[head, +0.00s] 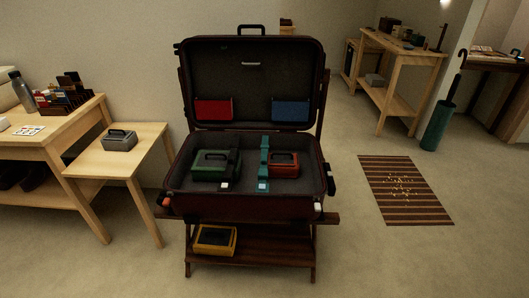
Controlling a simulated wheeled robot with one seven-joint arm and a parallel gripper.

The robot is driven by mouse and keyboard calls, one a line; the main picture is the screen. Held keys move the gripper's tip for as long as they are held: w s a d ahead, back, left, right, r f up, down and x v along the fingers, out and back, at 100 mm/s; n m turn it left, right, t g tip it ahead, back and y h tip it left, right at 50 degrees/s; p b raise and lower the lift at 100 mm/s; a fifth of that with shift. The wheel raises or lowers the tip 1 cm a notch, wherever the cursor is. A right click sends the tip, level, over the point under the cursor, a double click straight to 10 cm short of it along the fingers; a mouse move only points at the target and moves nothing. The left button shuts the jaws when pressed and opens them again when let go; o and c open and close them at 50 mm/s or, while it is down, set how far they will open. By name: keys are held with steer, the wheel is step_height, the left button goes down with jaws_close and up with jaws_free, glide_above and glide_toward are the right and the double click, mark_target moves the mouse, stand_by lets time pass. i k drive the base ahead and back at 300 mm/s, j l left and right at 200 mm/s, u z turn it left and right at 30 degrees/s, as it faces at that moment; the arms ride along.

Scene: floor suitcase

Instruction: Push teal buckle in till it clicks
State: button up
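An open suitcase (247,208) rests on a dark wooden stand, its lid raised at the back. Inside it, a teal strap (265,158) runs front to back right of centre. A pale teal piece, which looks like the teal buckle (263,186), is at the strap's near end. It is too small to tell whether it is latched. A black strap (234,165) with a white end piece (225,186) lies to its left. A green case (209,165) is at the left, and a red case (284,164) is beside the teal strap at the right. My gripper is not in view.
A yellow case (215,240) sits on the stand's lower shelf. A small wooden table (145,134) with a grey case (120,140) stands close at the left. A striped mat (404,190) lies at the right. The floor in front and to the right is mostly clear.

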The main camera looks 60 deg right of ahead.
mark_target(263, 174)
steer(key=l+z, duration=0.25)
steer(key=l, duration=0.45)
steer(key=i+l+z, duration=0.1)
steer(key=l+z, duration=0.15)
steer(key=l, duration=0.4)
